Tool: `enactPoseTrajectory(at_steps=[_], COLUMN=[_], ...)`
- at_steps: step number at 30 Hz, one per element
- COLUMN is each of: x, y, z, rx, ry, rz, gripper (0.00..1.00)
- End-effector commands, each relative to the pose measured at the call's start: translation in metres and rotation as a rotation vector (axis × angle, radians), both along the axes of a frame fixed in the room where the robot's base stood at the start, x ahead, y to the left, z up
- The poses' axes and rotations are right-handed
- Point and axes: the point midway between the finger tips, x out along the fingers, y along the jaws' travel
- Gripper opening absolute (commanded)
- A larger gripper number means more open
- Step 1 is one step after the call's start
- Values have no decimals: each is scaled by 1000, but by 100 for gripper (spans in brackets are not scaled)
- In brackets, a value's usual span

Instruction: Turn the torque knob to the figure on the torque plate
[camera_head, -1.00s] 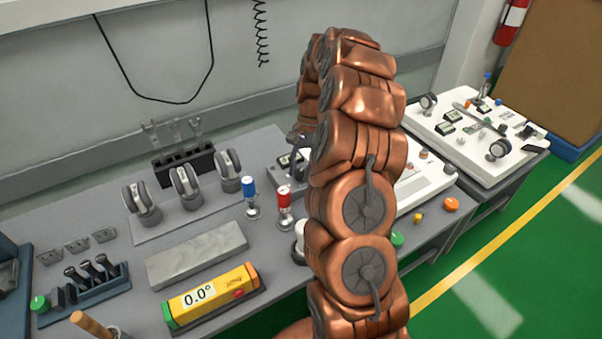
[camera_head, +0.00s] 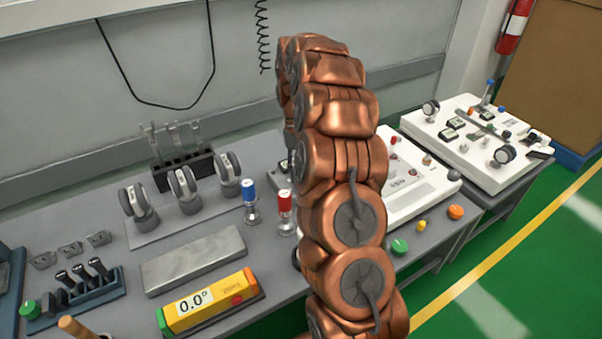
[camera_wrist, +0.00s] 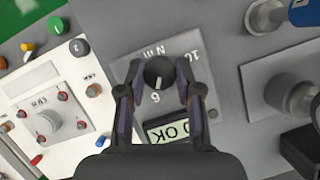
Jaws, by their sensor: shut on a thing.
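The torque knob (camera_wrist: 158,73) is a round black knob with a white pointer line, seen from above in the wrist view. It stands on a grey torque plate (camera_wrist: 128,70) with "10", "N m" and "6" marked around it. A small display (camera_wrist: 172,132) on the plate shows letters that look like "OK", partly covered by a finger. My gripper (camera_wrist: 159,88) is shut on the knob, one finger on each side. In the head view my copper arm hides the knob and gripper; only the plate's left edge (camera_head: 281,181) shows.
A white panel (camera_head: 420,185) with small knobs lies right of my arm. Red (camera_head: 285,202) and blue (camera_head: 249,191) capped fittings stand close on its left. A yellow level (camera_head: 205,302) reading 0.0° and a grey bar (camera_head: 195,260) lie in front.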

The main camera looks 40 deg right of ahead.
Motion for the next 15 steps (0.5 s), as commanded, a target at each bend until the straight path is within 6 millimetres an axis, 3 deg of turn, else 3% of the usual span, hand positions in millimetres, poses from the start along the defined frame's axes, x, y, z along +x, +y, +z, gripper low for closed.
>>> enactPoseTrajectory(at_steps=[13, 14, 15], x=[0, 0, 0], y=[0, 0, 0], z=[-1, -1, 0], rx=[1, 1, 1], ry=[1, 1, 1], rz=[9, 9, 9], gripper=[0, 37, 41])
